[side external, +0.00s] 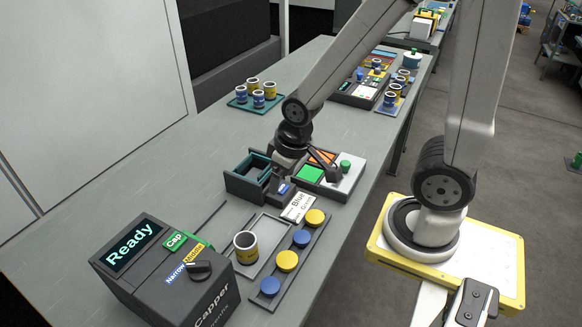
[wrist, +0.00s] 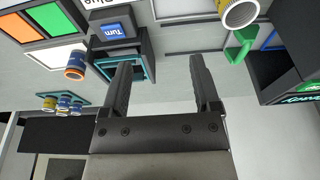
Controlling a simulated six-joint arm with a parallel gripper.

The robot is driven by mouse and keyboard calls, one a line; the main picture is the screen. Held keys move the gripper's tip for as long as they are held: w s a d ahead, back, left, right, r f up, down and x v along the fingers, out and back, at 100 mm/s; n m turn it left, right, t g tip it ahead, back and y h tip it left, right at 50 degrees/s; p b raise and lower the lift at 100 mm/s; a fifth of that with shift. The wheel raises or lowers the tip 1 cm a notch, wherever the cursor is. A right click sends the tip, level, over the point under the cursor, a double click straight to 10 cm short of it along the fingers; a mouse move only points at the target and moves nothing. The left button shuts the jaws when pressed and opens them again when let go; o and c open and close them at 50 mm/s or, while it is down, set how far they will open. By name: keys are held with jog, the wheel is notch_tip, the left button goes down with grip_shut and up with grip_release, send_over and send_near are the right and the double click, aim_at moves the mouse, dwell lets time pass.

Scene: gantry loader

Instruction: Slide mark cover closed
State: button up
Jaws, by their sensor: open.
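The marking station stands mid-bench, with a teal-edged dark box (side external: 245,178), an orange panel (side external: 322,157), a green panel (side external: 309,174) and a blue "Turn" label. I cannot tell for certain which part is the mark cover. My gripper (side external: 281,183) is over the station, hiding part of it. In the wrist view my gripper (wrist: 159,64) is open, with nothing between its fingers. The teal-edged box and the "Turn" block (wrist: 113,28) lie just beyond the left finger; contact cannot be judged.
The dark capper (side external: 175,270), reading "Ready", stands at front left. Beside it are a cup (side external: 246,247) on a grey tray and a strip (side external: 300,262) with blue and yellow caps. A teal tray (side external: 240,104) of cups sits behind. Bare bench lies left of the station.

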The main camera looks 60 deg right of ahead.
jog(key=d+m+g, duration=0.1)
jog(key=d+m, duration=0.2)
jog(key=d, duration=0.8)
jog(key=m+g, duration=0.2)
jog(key=m, duration=0.2)
send_over(345, 163)
jog(key=shift+d+f, duration=0.1)
jog(key=shift+f, duration=0.75)
jog(key=shift+f, duration=0.15)
jog(key=shift+f, duration=3.75)
grip_shut()
